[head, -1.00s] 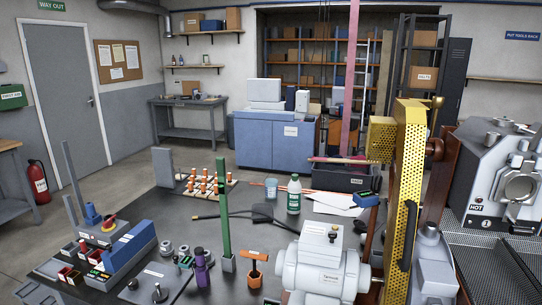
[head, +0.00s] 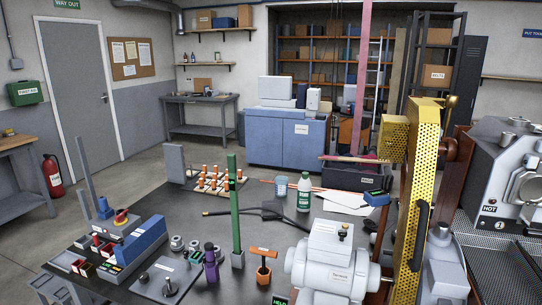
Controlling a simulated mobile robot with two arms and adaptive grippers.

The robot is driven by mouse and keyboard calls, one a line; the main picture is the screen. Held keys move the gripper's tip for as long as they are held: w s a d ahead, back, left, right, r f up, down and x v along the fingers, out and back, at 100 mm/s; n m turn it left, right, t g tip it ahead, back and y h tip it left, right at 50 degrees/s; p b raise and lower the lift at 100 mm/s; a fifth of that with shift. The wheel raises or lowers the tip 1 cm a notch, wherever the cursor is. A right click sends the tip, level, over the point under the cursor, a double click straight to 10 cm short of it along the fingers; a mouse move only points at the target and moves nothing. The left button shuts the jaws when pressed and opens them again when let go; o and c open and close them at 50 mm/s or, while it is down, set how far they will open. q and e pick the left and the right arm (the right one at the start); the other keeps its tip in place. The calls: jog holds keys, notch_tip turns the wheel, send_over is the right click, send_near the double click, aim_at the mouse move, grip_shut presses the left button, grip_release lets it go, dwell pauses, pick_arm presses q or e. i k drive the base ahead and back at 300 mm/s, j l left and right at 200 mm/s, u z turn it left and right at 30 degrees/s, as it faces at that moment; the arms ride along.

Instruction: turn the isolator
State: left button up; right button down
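The likely isolator is a red rotary knob on a yellow plate (head: 121,217), on the grey unit at the left of the dark bench. The knob is small here, and I cannot tell its exact position. A blue block (head: 104,208) stands just left of it. Neither of my grippers shows in the head view, so nothing of mine is seen touching the knob.
The dark bench (head: 228,272) holds a long blue block (head: 142,241), a green post (head: 235,208), an orange T-handle (head: 263,267) and a white bottle (head: 304,192). A grey motor (head: 333,265) and yellow perforated guard (head: 414,180) stand at right.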

aim_at(120, 218)
jog(key=i+j+z, duration=0.1)
jog(key=j, duration=0.3)
jog(key=i+j+z, duration=0.1)
jog(key=j, duration=0.3)
jog(key=i+j, duration=0.15)
jog(key=j, duration=0.3)
jog(key=l+z, duration=0.05)
